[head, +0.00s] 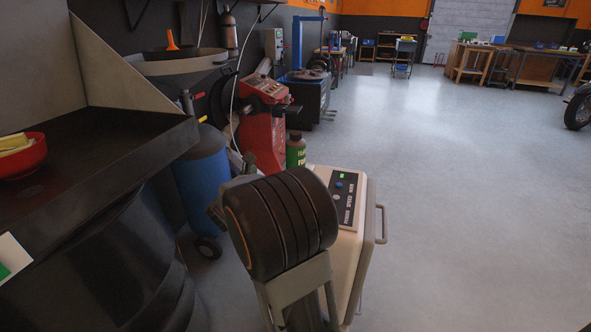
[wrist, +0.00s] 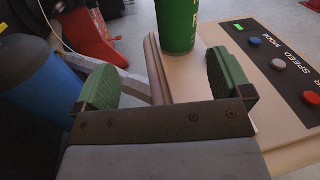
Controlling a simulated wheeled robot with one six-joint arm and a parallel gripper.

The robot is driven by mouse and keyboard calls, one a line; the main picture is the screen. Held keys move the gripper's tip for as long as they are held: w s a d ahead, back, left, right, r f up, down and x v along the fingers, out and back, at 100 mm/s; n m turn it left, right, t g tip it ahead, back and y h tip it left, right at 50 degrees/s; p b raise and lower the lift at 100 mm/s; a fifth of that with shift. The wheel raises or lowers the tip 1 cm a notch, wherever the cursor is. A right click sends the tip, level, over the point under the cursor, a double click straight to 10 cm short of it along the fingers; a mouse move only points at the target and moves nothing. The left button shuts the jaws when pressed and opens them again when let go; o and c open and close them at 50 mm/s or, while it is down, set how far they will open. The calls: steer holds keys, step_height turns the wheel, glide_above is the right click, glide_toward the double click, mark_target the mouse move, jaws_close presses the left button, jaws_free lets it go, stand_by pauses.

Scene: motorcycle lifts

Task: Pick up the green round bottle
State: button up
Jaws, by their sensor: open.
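The green round bottle (head: 296,153) stands upright on the beige machine cabinet, behind my dark arm joint in the head view. It has a brown neck and cap and pale lettering. In the wrist view, the lower part of the bottle (wrist: 178,24) shows at the top, and its upper part is cut off by the frame. My gripper (wrist: 168,80) is open, with green pads on its two fingers. The bottle is beyond the fingertips, lined up with the gap between them. The gap is empty. In the head view my arm mostly hides the gripper.
The beige cabinet (head: 351,249) carries a control panel (head: 345,200) with buttons, right of the bottle. A black bench (head: 85,165) with a red bowl (head: 22,156) is at left. A blue cylinder (head: 203,168) and red machine (head: 262,132) stand behind. Open floor lies right.

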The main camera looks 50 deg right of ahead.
mark_target(296, 157)
steer(key=shift+m+g+h, duration=0.3)
steer(key=shift+m+g, duration=0.3)
steer(key=shift+m, duration=0.3)
steer(key=x, duration=0.5)
steer(key=s+f+x, duration=0.1)
steer(key=x, duration=0.2)
steer(key=shift+s+d, duration=0.1)
steer(key=shift+x, duration=3.2)
steer(key=shift+s+r, duration=0.1)
steer(key=shift+s, duration=0.1)
steer(key=shift+c, duration=0.2)
steer(key=c, duration=1.2)
